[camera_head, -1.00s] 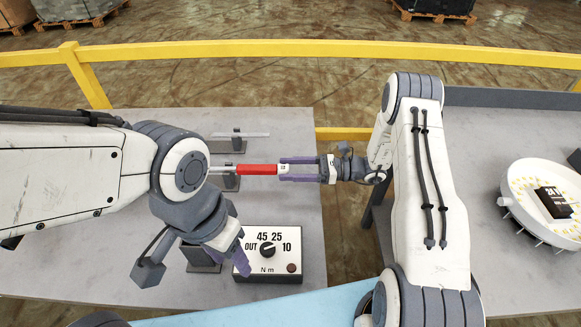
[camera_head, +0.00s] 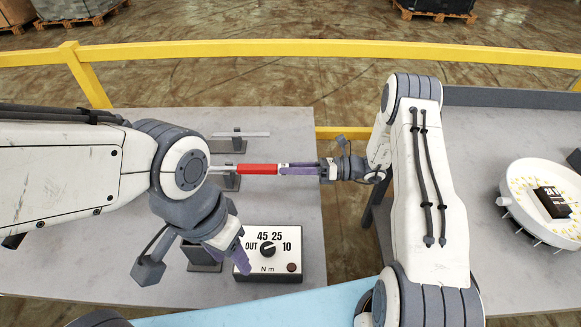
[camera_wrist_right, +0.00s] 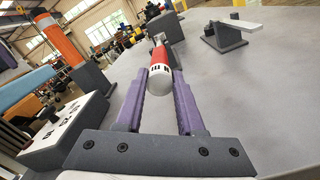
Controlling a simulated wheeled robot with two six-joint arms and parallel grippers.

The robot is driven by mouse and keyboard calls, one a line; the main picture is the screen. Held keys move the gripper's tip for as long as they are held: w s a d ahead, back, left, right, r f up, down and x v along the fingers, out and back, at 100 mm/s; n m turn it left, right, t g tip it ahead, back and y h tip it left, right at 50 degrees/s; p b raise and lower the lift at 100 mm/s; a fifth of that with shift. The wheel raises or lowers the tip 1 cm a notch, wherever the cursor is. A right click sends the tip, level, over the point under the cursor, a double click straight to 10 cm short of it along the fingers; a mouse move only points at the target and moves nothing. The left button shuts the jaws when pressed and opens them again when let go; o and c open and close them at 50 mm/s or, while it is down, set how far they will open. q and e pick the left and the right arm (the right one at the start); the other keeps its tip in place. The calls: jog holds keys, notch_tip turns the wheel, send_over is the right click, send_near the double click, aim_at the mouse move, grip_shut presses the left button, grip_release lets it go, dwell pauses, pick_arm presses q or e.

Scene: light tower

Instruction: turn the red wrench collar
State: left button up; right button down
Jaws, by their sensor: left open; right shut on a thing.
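The red wrench (camera_head: 257,169) lies across a stand, its thin metal shaft running left behind my left arm. Its white collar (camera_head: 283,168), with black marks, is at the right end of the red grip. My right gripper (camera_head: 290,169) is shut on this collar from the right. In the right wrist view the white collar (camera_wrist_right: 162,82) sits between the two purple fingers, with the red grip beyond. My left gripper (camera_head: 240,254) is open, near the left side of the torque box, and holds nothing visible.
The torque box (camera_head: 272,268) has a black knob (camera_head: 267,248) and the marks OUT, 45, 25 and 10. A second stand with a pale bar (camera_head: 240,134) is behind the wrench. A round white lamp plate (camera_head: 535,190) lies on the right table. A yellow rail (camera_head: 300,48) crosses the back.

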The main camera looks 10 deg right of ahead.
jog(key=c, duration=0.5)
grip_release()
jog(key=shift+d, duration=0.1)
jog(key=d+b, duration=0.1)
jog(key=d, duration=0.2)
jog(key=s+d+b, duration=0.1)
jog(key=d, duration=0.2)
jog(key=s+d, duration=0.1)
jog(key=d, duration=0.3)
jog(key=shift+b, duration=0.4)
